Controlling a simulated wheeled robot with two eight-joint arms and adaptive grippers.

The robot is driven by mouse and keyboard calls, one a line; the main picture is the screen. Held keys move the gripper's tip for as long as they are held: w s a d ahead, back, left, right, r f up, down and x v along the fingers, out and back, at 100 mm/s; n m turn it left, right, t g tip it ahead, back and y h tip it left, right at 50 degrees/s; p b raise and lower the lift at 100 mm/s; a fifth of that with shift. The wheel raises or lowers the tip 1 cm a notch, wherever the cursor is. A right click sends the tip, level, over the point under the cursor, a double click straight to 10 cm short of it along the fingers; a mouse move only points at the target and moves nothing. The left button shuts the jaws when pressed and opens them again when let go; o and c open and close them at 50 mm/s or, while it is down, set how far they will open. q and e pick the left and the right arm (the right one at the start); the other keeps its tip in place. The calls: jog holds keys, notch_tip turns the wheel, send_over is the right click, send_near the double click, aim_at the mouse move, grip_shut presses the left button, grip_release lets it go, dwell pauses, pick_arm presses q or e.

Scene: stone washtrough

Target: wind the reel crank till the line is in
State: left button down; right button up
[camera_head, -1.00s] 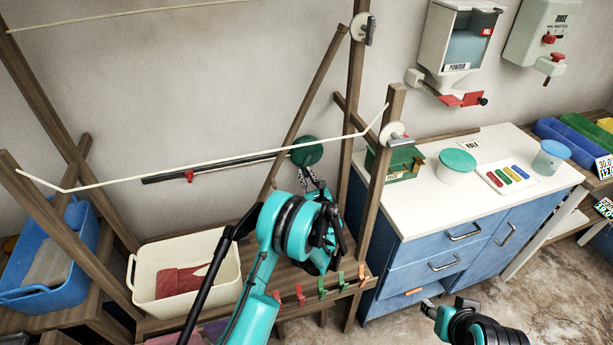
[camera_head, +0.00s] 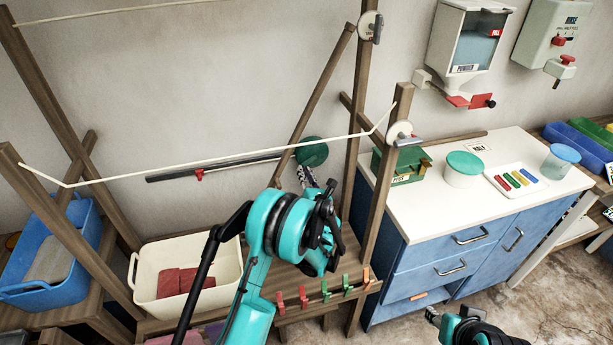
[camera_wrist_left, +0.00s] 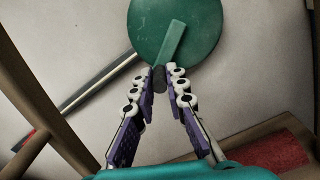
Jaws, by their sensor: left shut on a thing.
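The reel is a round green disc (camera_head: 313,152) low on the wall; in the left wrist view the disc (camera_wrist_left: 196,25) fills the top middle. A lighter green crank arm (camera_wrist_left: 171,42) runs down across it to a dark handle (camera_wrist_left: 159,78). My left gripper (camera_wrist_left: 160,82) is shut on this handle, with a purple finger on each side. In the head view my left gripper (camera_head: 307,177) is just below the disc, partly hidden by its arm. A pale line (camera_head: 215,166) hangs slack between the wooden posts.
A dark bar (camera_head: 220,168) with a red mark runs left from the disc. A cream tub (camera_head: 140,285) with red cloth and a blue tub (camera_head: 40,292) stand left. Coloured pegs (camera_head: 325,290) line the shelf edge. A white-topped blue cabinet (camera_head: 420,215) stands right.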

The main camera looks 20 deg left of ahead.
pick_arm(q)
jog(key=shift+r+m, duration=0.15)
jog(key=shift+m, duration=0.15)
jog(key=c, duration=1.5)
grip_release()
jog(key=shift+c, duration=0.2)
jog(key=v, duration=1.2)
